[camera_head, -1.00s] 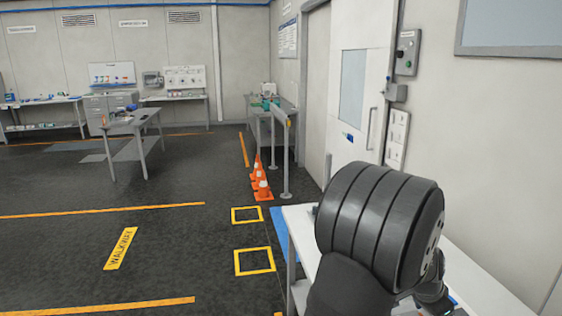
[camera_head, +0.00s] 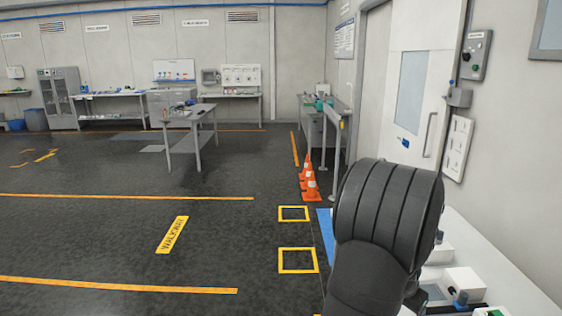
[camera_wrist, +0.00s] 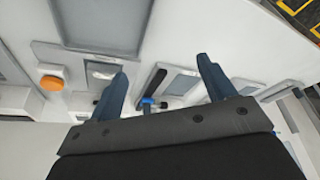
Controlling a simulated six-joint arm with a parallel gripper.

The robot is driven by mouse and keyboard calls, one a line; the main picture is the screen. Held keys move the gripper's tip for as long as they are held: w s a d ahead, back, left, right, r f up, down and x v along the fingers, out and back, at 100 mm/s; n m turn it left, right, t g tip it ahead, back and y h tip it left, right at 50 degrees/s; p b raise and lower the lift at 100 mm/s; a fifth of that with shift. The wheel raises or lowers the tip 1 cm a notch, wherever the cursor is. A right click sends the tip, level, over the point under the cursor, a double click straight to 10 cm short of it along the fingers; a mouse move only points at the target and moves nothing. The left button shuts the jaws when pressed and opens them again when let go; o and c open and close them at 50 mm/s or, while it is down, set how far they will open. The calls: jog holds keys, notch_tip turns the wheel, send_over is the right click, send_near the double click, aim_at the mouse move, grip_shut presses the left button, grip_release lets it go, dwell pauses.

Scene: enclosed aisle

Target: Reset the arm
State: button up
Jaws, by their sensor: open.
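My gripper (camera_wrist: 162,88) shows in the wrist view with its two blue fingers spread wide apart and nothing held between them. Beyond the fingers is a white table top (camera_wrist: 215,30) with grey recessed panels. A black-handled tool with a blue part (camera_wrist: 150,97) lies there, seen between the fingers and apart from them. An orange round knob (camera_wrist: 51,83) is to the left. In the head view my dark arm link covers part of the white table (camera_head: 500,262), and the gripper itself is hidden.
A white door (camera_head: 412,100) and wall stand behind the table. Orange cones (camera_head: 311,184) and yellow floor squares (camera_head: 298,260) are left of it. A grey table (camera_head: 190,117) stands farther back. The dark floor at left is mostly clear.

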jog(key=w+a+f+n+y, duration=0.1)
jog(key=w+a+n, duration=0.2)
jog(key=a, duration=0.7)
jog(key=w+a+f+n+t+y, duration=0.1)
jog(key=w+a+n, duration=0.3)
jog(key=a, duration=0.7)
jog(key=shift+w+a+f+t, duration=0.3)
jog(key=shift+w+f, duration=0.45)
jog(key=shift+w, duration=0.45)
